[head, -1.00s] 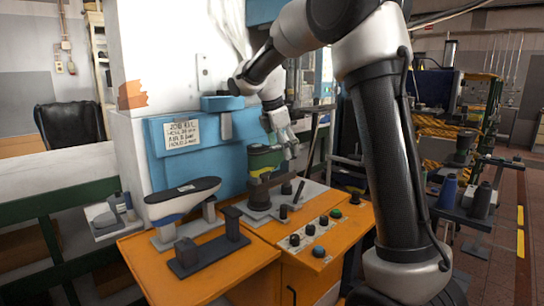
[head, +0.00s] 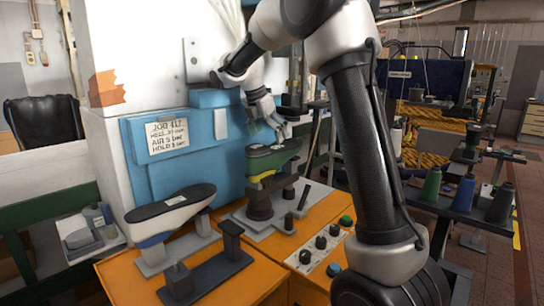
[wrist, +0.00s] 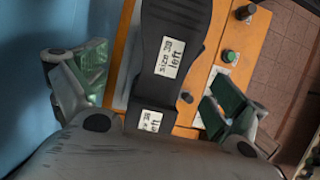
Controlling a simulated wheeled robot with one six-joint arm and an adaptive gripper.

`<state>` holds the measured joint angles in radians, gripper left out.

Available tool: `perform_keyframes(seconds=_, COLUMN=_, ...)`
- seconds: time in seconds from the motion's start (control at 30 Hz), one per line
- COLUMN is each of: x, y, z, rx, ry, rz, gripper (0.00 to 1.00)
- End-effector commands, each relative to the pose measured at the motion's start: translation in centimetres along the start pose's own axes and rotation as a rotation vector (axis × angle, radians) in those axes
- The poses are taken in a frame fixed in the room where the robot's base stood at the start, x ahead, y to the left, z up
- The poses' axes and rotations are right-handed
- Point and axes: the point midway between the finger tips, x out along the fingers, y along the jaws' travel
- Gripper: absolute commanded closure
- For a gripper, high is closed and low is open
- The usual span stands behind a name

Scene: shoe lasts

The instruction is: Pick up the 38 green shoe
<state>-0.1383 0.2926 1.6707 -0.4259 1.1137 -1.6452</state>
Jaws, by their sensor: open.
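The green shoe last (head: 276,157), with a dark top and a yellow band below the green, stands on a dark post on the orange bench. In the wrist view its dark top (wrist: 170,95) carries white labels reading "size" and "left"; the number is too small to read surely. My gripper (head: 268,127) is just above it, open. In the wrist view its green-padded fingers (wrist: 152,92) stand apart on either side of the last, with visible gaps. Whether the fingertips reach down beside the last is hard to tell.
A second last (head: 170,214), dark-topped with white and blue sides, stands on the left of the orange bench (head: 245,287). A blue panel (head: 165,172) with a sign is close behind. Buttons and knobs (head: 321,242) sit to the right. Thread spools (head: 465,190) stand further right.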

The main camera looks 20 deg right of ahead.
Motion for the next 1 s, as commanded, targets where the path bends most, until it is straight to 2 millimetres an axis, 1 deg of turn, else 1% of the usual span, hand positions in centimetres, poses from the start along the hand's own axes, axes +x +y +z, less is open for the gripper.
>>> perform_keyframes(seconds=0.3, x=4.7, y=-0.8, z=-0.3, rx=0.001, ry=0.001, rz=-0.003, gripper=0.04)
perform_keyframes(seconds=0.4, x=5.7, y=-0.7, z=-0.3, rx=0.002, ry=0.0, rz=-0.001, gripper=0.04)
perform_keyframes(seconds=0.5, x=6.0, y=-0.7, z=-0.3, rx=0.002, ry=-0.001, rz=0.0, gripper=0.04)
perform_keyframes(seconds=0.67, x=6.0, y=-0.7, z=-0.3, rx=0.002, ry=-0.001, rz=0.001, gripper=0.04)
perform_keyframes(seconds=0.77, x=6.0, y=-0.7, z=-0.3, rx=0.002, ry=-0.001, rz=0.0, gripper=0.2)
perform_keyframes(seconds=0.8, x=6.0, y=-0.7, z=-0.3, rx=0.002, ry=-0.001, rz=0.0, gripper=0.27)
perform_keyframes(seconds=0.97, x=6.0, y=-0.7, z=-0.3, rx=0.002, ry=-0.001, rz=0.0, gripper=0.56)
perform_keyframes(seconds=1.0, x=6.0, y=-0.7, z=-0.3, rx=0.002, ry=-0.001, rz=0.0, gripper=0.64)
